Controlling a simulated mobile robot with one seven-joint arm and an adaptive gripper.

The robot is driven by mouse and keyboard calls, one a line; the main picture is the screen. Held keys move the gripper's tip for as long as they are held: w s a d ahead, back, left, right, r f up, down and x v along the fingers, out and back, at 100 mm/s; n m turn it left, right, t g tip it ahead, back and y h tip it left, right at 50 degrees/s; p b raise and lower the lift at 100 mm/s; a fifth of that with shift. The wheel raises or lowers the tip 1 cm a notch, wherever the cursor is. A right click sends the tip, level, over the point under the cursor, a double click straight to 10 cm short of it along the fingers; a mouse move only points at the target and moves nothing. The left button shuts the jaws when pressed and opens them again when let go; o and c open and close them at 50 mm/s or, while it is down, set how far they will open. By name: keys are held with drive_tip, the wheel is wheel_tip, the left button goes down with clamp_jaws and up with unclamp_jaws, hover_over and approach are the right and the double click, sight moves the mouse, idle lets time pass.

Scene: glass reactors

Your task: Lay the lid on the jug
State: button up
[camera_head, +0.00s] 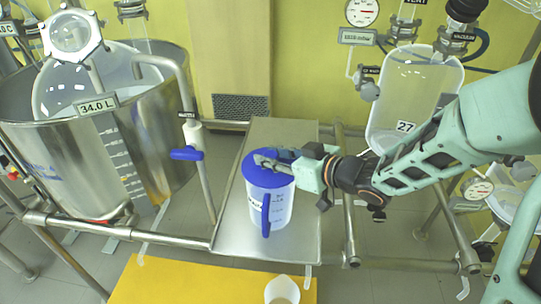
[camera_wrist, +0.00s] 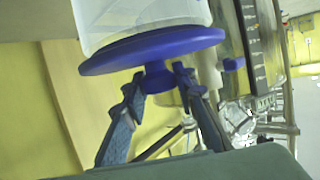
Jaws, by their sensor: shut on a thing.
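The jug (camera_head: 281,208) is translucent white with a blue handle and stands upright on the steel shelf. The round blue lid (camera_head: 258,176) is over the jug's mouth in the head view. In the wrist view the lid (camera_wrist: 190,42) lies across the rim of the jug (camera_wrist: 140,18), slightly tilted in the picture; I cannot tell whether it is fully seated. My gripper (camera_head: 266,161) reaches in from the right and is shut on the lid's knob. The fingertips of my gripper (camera_wrist: 160,80) flank the knob in the wrist view. The knob is partly hidden in the head view.
The steel shelf (camera_head: 296,142) is bare behind the jug. A steel reactor vessel (camera_head: 60,165) stands left, with a blue-handled valve (camera_head: 187,153) beside the shelf. A glass vessel (camera_head: 415,85) hangs behind my arm. A white cup (camera_head: 282,291) is below at the front.

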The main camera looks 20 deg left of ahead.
drive_tip(key=shift+f+b, duration=0.3)
drive_tip(key=shift+f, duration=0.2)
idle(0.3)
drive_tip(key=o, duration=1.2)
drive_tip(key=shift+o, duration=0.2)
drive_tip(key=shift+d, duration=0.15)
drive_tip(key=v, duration=1.2)
drive_tip(key=shift+w, duration=0.1)
